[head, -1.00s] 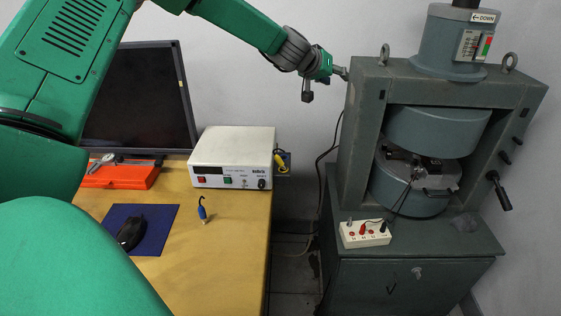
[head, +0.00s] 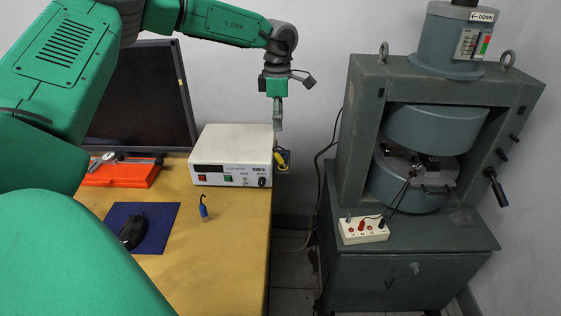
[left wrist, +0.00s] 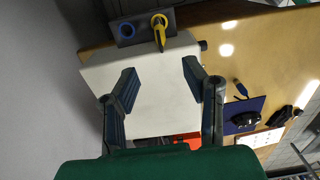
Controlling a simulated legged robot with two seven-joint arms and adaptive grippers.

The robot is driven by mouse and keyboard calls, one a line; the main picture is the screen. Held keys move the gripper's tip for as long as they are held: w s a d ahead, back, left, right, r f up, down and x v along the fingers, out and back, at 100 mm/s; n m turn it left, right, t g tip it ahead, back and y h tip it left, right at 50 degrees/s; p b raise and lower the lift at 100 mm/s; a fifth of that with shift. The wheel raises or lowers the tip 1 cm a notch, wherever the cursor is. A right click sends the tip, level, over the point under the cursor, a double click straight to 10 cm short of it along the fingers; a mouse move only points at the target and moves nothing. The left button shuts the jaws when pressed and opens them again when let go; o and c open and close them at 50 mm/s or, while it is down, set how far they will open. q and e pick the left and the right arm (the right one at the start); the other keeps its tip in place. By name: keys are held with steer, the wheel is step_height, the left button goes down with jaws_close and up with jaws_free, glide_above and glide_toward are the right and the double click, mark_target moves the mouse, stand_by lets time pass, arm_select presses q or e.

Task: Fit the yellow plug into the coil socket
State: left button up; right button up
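The yellow plug (head: 281,158) sits in a small grey plate beside the right side of the white instrument; it shows in the left wrist view (left wrist: 159,22). Its cable and far side are partly hidden. My left gripper (head: 278,127) points down just above and slightly left of the plug. In the left wrist view its fingers (left wrist: 159,80) are apart with nothing between them, and the plug lies beyond them. A white terminal box (head: 363,231) with red and black plugs stands on the magnet's base; I cannot read which socket is the coil's. My right gripper is not in view.
The white instrument (head: 231,155) stands close beneath the left gripper. The grey magnet frame (head: 360,120) stands right, across a gap with hanging cables.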

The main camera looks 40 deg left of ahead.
mark_target(277, 155)
arm_select(q)
step_height(277, 155, down, 13)
steer(key=shift+a+r+b, duration=0.1)
steer(key=shift+r+b, duration=0.05)
steer(key=shift+b, duration=0.5)
steer(key=shift+s, duration=0.1)
jaws_close()
